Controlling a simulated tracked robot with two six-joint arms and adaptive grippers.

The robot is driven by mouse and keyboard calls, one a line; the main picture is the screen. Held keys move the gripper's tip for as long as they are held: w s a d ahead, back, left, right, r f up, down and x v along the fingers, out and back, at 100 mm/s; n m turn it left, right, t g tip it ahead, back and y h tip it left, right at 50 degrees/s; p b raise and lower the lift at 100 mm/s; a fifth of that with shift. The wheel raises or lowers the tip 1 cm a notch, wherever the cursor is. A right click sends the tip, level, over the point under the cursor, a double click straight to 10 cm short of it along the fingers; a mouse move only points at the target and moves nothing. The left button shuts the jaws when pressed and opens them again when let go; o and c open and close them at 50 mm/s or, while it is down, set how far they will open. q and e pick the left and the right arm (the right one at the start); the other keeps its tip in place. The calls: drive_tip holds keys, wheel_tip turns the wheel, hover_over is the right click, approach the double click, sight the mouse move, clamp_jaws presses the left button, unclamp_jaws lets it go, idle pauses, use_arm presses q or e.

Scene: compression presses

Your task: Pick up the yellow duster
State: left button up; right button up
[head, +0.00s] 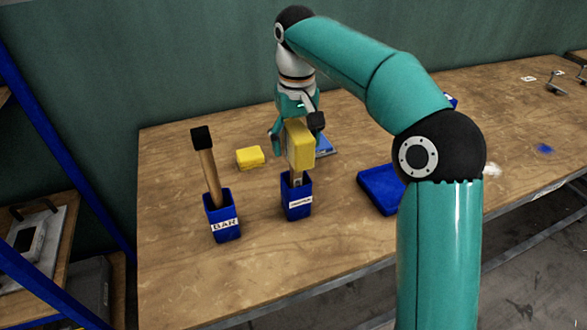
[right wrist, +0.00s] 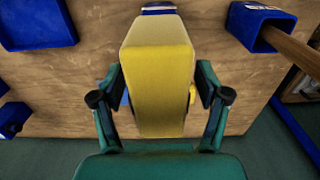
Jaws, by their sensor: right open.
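The yellow duster (head: 301,146) is a yellow block that stands upright in a small blue labelled holder (head: 297,203) on the table. In the right wrist view the duster (right wrist: 158,75) fills the middle, and part of its holder (right wrist: 158,8) shows beyond it. My right gripper (head: 297,130) is at the duster's upper part. It is open, with one finger on each side of the duster; narrow gaps seem to show in the right wrist view (right wrist: 160,98). My left gripper is not in view.
A blue holder (head: 225,224) marked BAR with a wooden-handled, black-headed tool (head: 208,165) stands to the left. A yellow block (head: 250,157) lies behind. A blue tray (head: 380,188) is to the right. The wooden table (head: 180,275) is bare at front left.

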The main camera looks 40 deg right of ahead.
clamp_jaws()
drive_tip(key=shift+r, duration=0.1)
idle(0.4)
